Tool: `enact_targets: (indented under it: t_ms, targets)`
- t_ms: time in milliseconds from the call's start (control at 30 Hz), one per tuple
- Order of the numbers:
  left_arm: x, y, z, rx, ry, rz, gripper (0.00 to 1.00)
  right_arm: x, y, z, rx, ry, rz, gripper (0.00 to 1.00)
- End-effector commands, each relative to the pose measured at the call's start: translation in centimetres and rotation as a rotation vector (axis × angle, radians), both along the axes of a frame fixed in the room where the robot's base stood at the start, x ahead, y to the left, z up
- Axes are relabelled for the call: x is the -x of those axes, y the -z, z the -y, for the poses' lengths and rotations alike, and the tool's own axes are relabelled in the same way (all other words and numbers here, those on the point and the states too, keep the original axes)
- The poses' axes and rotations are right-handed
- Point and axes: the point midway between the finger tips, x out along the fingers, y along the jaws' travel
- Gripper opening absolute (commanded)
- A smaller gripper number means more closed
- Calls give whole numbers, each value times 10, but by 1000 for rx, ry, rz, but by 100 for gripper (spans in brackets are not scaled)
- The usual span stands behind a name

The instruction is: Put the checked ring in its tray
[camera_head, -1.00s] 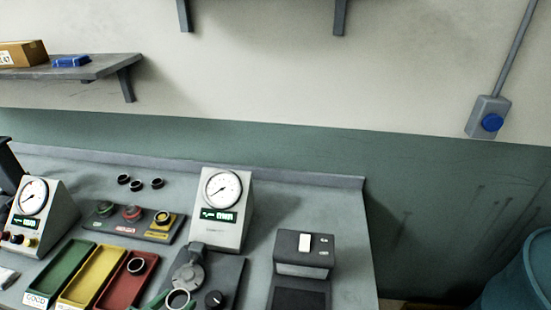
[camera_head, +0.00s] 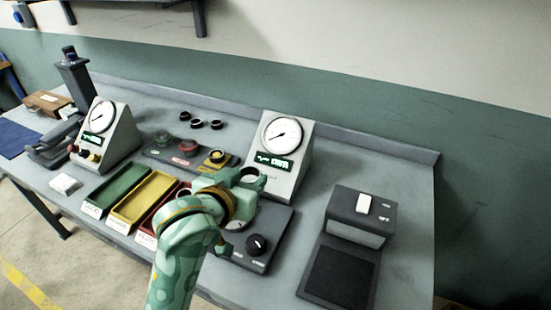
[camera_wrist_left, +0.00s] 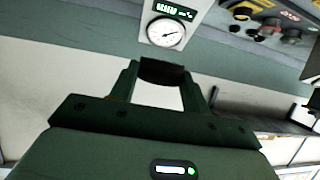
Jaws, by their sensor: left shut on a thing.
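My left gripper (camera_head: 243,181) is over the dark fixture plate (camera_head: 282,232) in front of the right-hand gauge. Three shallow trays lie left of my arm: green (camera_head: 119,184), yellow (camera_head: 141,203) and red (camera_head: 160,219). The red tray holds a dark ring (camera_head: 184,192), partly covered by my arm. The tray labels are too small to read surely. My right gripper is out of view.
Three dark rings (camera_head: 197,123) lie at the back. A button panel (camera_head: 160,155) stands behind the trays. The gauge boxes (camera_head: 283,135) and the dark machine (camera_head: 355,212) are obstacles. A small white block (camera_head: 64,184) lies left of the trays.

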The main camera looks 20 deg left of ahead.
Motion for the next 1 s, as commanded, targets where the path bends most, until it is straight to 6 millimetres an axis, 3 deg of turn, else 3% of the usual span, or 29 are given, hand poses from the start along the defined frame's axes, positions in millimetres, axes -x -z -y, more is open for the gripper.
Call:
enact_targets:
  t_ms: [167,400,600,1000]
  targets:
    - [17,10,-7,-7,6,-7,17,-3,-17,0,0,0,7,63]
    - [73,56,-31,-10,91,-14,17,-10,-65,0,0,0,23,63]
    - [104,72,-35,-7,202,-6,17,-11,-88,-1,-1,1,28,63]
    - [96,53,-20,-2,276,-1,17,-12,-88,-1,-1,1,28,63]
